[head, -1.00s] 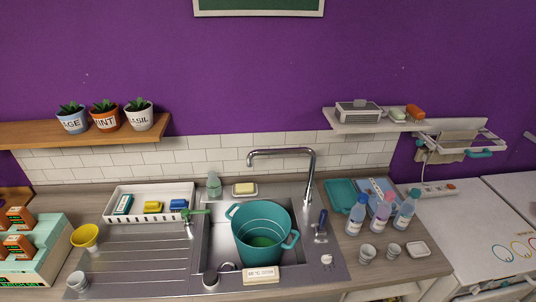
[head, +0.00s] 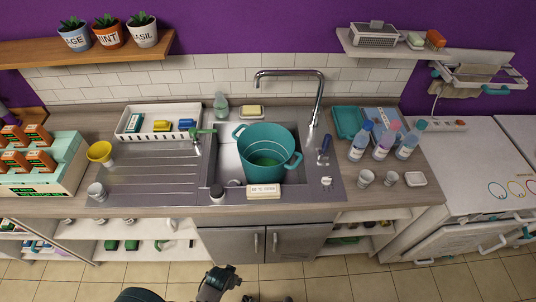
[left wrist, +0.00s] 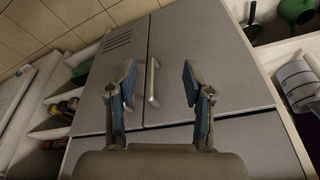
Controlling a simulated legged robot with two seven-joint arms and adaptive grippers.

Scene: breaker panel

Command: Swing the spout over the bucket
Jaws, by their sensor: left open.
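The teal bucket (head: 283,167) stands in the sink, with something green inside. My left gripper (head: 224,273) is low in front of the sink cabinet, well below the spout and bucket. In the left wrist view my left gripper (left wrist: 158,78) is open and empty, its fingers spread in front of the grey cabinet doors (left wrist: 215,45). My right gripper cannot be made out.
A blue-handled item (head: 323,149) stands right of the bucket. A labelled block (head: 264,191) sits at the sink's front edge. Bottles (head: 383,140) and cups (head: 365,178) stand to the right. A white tray (head: 163,137) and yellow cup (head: 101,152) are left. The metal drainboard is mostly clear.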

